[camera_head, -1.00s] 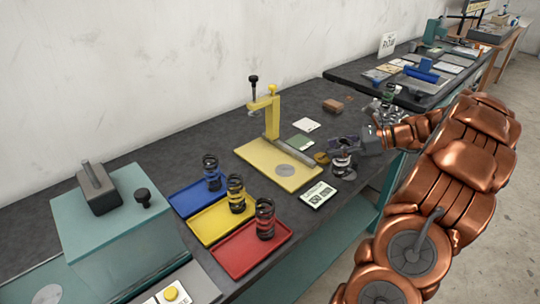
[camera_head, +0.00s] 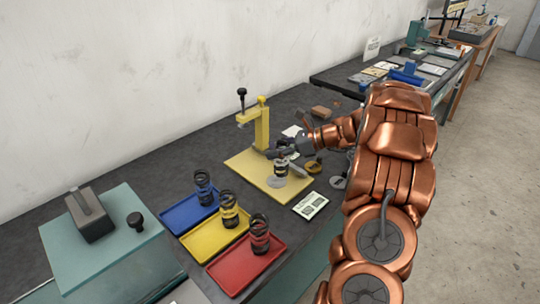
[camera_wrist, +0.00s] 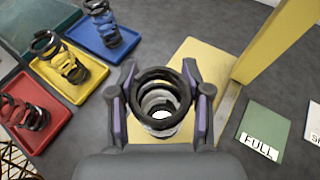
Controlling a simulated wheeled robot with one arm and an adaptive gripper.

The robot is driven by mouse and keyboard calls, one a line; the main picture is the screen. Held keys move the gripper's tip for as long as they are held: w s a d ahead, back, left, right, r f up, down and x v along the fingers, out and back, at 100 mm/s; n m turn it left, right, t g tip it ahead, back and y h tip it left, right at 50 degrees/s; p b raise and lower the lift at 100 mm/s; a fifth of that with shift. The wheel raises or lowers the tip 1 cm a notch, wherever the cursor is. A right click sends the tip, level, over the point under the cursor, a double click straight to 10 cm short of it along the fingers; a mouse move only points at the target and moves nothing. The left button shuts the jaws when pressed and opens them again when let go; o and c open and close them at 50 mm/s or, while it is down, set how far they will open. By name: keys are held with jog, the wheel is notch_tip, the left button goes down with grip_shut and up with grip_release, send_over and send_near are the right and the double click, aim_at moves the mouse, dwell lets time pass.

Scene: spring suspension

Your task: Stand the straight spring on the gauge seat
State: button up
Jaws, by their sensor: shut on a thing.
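My gripper (camera_head: 281,158) is shut on a dark coil spring with a pale band (camera_head: 281,168). In the wrist view the spring (camera_wrist: 161,95) sits upright between the two purple-edged fingers (camera_wrist: 160,103). The yellow gauge (camera_head: 243,165) has an upright post with a black-knobbed screw and a flat base plate. The round grey gauge seat (camera_head: 274,182) shows on the plate, just left of and below the held spring in the head view. The spring is over the plate; I cannot tell whether its bottom touches it.
Blue (camera_head: 180,220), yellow (camera_head: 207,243) and red (camera_head: 233,275) trays each hold an upright dark spring. A printed card (camera_head: 311,205) lies in front of the gauge. A teal block (camera_head: 110,245) stands at left.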

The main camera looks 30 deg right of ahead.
jog(key=shift+w+a+f+p, duration=0.2)
jog(key=shift+f+p, duration=0.05)
jog(key=shift+f, duration=0.35)
jog(key=shift+w+a+f+p, duration=0.15)
jog(key=shift+w+f+p, duration=0.1)
jog(key=shift+f, duration=0.4)
jog(key=shift+w+a+f+p, duration=0.2)
jog(key=shift+f, duration=0.4)
jog(key=shift+f, duration=0.15)
jog(key=o, duration=1.4)
jog(key=shift+c, duration=0.2)
